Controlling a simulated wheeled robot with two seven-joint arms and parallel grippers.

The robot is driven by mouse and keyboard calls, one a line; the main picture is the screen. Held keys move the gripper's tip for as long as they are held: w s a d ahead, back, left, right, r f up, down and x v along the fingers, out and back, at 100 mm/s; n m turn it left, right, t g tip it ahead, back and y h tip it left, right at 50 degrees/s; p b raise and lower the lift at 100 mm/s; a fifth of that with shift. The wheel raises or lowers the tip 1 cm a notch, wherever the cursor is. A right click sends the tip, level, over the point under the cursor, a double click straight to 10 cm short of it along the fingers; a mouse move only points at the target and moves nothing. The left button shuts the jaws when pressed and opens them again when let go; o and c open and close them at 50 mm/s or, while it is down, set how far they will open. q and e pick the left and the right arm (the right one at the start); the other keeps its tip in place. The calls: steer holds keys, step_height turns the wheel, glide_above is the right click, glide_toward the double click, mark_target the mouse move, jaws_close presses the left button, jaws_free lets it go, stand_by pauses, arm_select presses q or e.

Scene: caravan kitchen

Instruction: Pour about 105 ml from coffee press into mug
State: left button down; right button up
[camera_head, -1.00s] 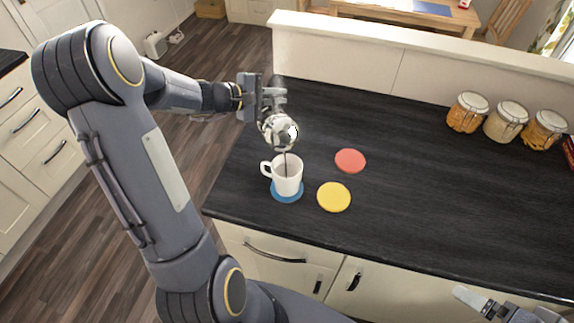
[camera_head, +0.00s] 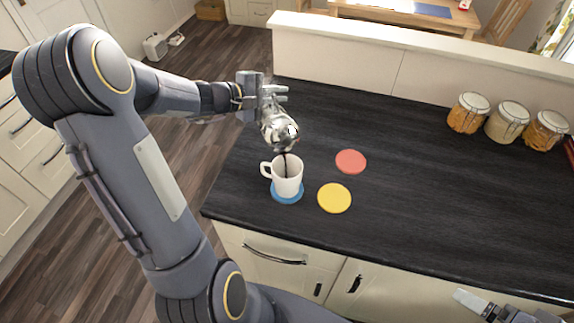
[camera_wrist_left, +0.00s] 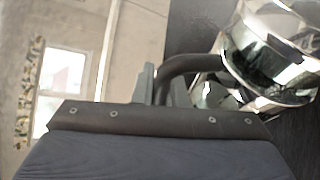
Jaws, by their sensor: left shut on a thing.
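The coffee press (camera_head: 279,130) is shiny metal and is tilted above the mug, its mouth end low. A thin dark stream runs from it into the mug. The white mug (camera_head: 288,178) stands upright on a blue coaster (camera_head: 287,197), handle to the left. My left gripper (camera_head: 268,95) is shut on the press's dark handle. The left wrist view shows that handle (camera_wrist_left: 185,66) between the fingers and the metal press body (camera_wrist_left: 270,55) at the right. The liquid level inside the mug is not clear. My right gripper (camera_head: 490,308) shows only partly at the bottom right edge.
A red coaster (camera_head: 351,161) and a yellow coaster (camera_head: 334,198) lie right of the mug. Three lidded jars (camera_head: 506,121) stand at the back right. A low pale wall (camera_head: 400,65) bounds the dark counter (camera_head: 420,190) at the back. The counter's middle is clear.

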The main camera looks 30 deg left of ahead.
arm_select(q)
steer(key=shift+s+d+r+m+b, duration=0.3)
steer(key=shift+r+m+b, duration=0.1)
steer(key=shift+r, duration=0.2)
stand_by(1.1)
steer(key=f+n+p, duration=0.1)
steer(key=w+a+f+g+p, duration=0.1)
steer(key=w+f+n+p, duration=0.1)
steer(key=f, duration=0.1)
steer(key=shift+a+n+g+h, duration=0.3)
steer(key=shift+a+h, duration=0.1)
steer(key=shift+a+f, duration=0.15)
steer(key=shift+f, duration=0.15)
steer(key=shift+f+n, duration=0.35)
steer(key=shift+n, duration=0.05)
steer(key=shift+f+p, duration=0.2)
steer(key=shift+p, duration=0.2)
steer(key=shift+w+a+f+g+h, duration=0.15)
steer(key=shift+w+f+g+h, duration=0.05)
steer(key=shift+f+g+h, duration=0.1)
steer(key=shift+r, duration=0.1)
steer(key=shift+s, duration=0.1)
